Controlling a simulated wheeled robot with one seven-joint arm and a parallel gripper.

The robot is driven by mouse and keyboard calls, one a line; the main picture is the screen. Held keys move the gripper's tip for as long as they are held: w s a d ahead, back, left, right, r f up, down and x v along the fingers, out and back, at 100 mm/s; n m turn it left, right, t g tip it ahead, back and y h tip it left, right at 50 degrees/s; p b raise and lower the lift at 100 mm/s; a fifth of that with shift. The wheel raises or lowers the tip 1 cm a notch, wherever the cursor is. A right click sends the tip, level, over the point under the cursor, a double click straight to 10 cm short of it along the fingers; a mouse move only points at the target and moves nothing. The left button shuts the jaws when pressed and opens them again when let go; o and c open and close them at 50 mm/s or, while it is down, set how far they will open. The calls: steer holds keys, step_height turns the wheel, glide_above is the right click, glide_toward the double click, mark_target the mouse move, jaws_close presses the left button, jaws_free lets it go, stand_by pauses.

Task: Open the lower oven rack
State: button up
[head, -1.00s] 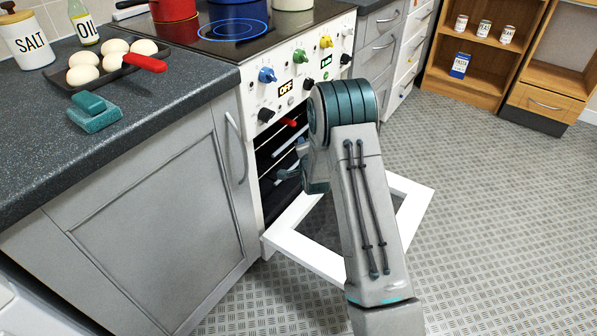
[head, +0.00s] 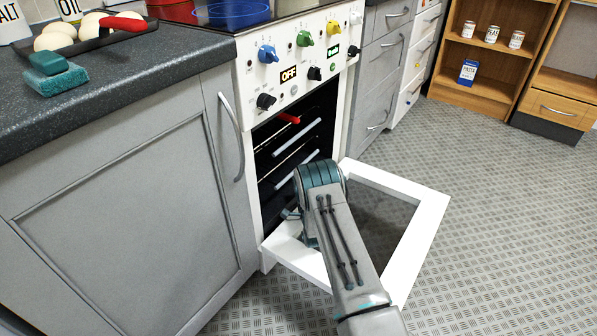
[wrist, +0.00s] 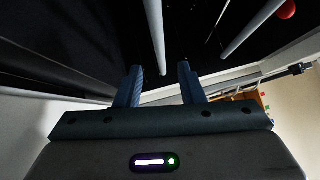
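The oven stands with its white-framed door (head: 408,262) folded down. Inside the dark cavity are two racks with pale front bars. The upper rack (head: 297,138) sits below a red item, and the lower rack (head: 297,167) is under it. In the wrist view, the nearer pale bar (wrist: 156,38), apparently the lower rack's, runs toward the space between my fingertips; the other bar (wrist: 252,28) is to the right. My gripper (wrist: 161,76) is open, with nothing visible between its fingers. In the head view it is mostly hidden behind my arm, low at the oven opening.
A red item (head: 289,118) protrudes at the top of the cavity. The open door lies under my arm. A grey cupboard (head: 115,205) with a handle stands left of the oven. The patterned floor (head: 490,240) to the right is clear.

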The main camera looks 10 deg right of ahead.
steer(key=w+b, duration=0.1)
steer(key=w, duration=0.1)
steer(key=w+b, duration=0.1)
steer(key=w, duration=0.2)
steer(key=w+r+b, duration=0.1)
steer(key=w, duration=0.2)
steer(key=shift+w+r, duration=0.1)
steer(key=shift+w, duration=0.15)
jaws_close()
